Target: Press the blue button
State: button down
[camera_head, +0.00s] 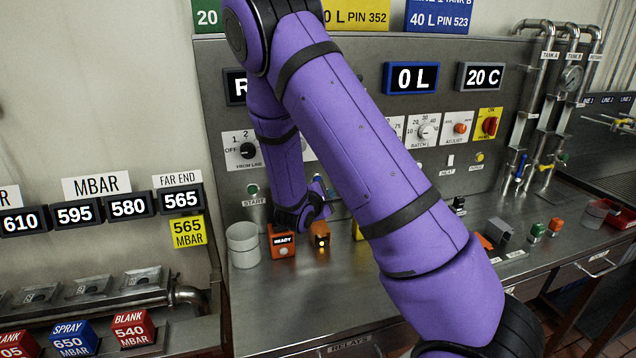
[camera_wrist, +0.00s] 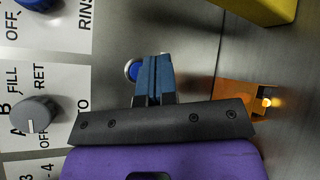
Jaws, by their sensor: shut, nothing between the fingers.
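In the wrist view, the blue button (camera_wrist: 133,70) is a round blue cap in a silver ring on the grey metal panel.
Left of the button in the wrist view are a grey selector knob (camera_wrist: 35,114) and a blue knob (camera_wrist: 38,3). An orange box with a lit lamp (camera_wrist: 245,98) and a yellow block (camera_wrist: 262,8) are at the right.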

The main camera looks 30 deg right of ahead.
jog(key=shift+w+d, duration=0.25)
jog(key=shift+w, duration=0.55)
jog(key=shift+w+d, duration=0.2)
jog(key=shift+w, duration=0.55)
jog(key=shift+w+d, duration=0.25)
jog(key=shift+w, duration=0.55)
jog(key=shift+w, duration=0.1)
jog(key=shift+w+d, duration=0.1)
jog(key=shift+w, duration=0.2)
jog(key=shift+w+d, duration=0.15)
jog(key=shift+w, duration=0.25)
dwell(1.0)
jog(key=shift+s, duration=0.1)
jog(key=shift+s+a, duration=0.25)
jog(key=shift+s, duration=0.45)
jog(key=shift+s+a, duration=0.25)
jog(key=shift+s, duration=0.55)
jog(key=shift+s+a, duration=0.2)
jog(key=shift+s, duration=0.6)
jog(key=shift+s+a, duration=0.25)
jog(key=shift+s, duration=0.55)
jog(key=shift+r, duration=0.1)
